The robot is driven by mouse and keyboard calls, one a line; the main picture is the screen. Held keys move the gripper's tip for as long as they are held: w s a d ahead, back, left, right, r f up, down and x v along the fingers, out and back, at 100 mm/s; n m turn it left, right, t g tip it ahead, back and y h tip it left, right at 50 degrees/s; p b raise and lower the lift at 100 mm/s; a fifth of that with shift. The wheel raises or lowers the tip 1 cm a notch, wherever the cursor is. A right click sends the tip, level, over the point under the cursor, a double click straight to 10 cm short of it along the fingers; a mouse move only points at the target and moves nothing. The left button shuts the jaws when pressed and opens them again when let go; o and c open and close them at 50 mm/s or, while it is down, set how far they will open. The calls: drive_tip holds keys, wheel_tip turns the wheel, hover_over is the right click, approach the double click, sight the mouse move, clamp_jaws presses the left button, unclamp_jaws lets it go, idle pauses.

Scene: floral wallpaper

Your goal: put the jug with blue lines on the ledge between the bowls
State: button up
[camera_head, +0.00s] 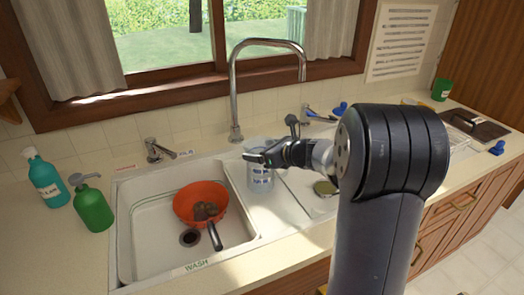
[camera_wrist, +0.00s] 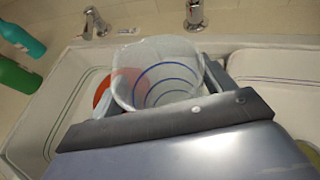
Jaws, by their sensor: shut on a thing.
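The jug with blue lines (camera_head: 260,178) is clear, and its blue rings show in the wrist view (camera_wrist: 165,75). My gripper (camera_head: 257,156) is shut on the jug near its top, one finger on each side in the wrist view. The jug is upright or nearly so, over the white ledge (camera_head: 276,217) between the two sink bowls in the head view. I cannot tell whether its base touches the ledge. The left bowl (camera_head: 150,225) is mostly in view; my arm hides much of the right bowl (camera_head: 298,182).
An orange-red colander (camera_head: 190,205) with brownish things and a dark handle sits in the left bowl. A tall curved faucet (camera_head: 233,95) stands behind the jug. Green (camera_head: 93,208) and teal (camera_head: 45,182) bottles stand at left. Counter at the front left is clear.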

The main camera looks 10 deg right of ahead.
drive_tip(key=o, duration=1.3)
drive_tip(key=shift+f, duration=0.1)
drive_tip(key=shift+o, duration=0.2)
drive_tip(key=shift+r, duration=0.25)
drive_tip(key=v, duration=1.2)
drive_tip(key=shift+f, duration=0.15)
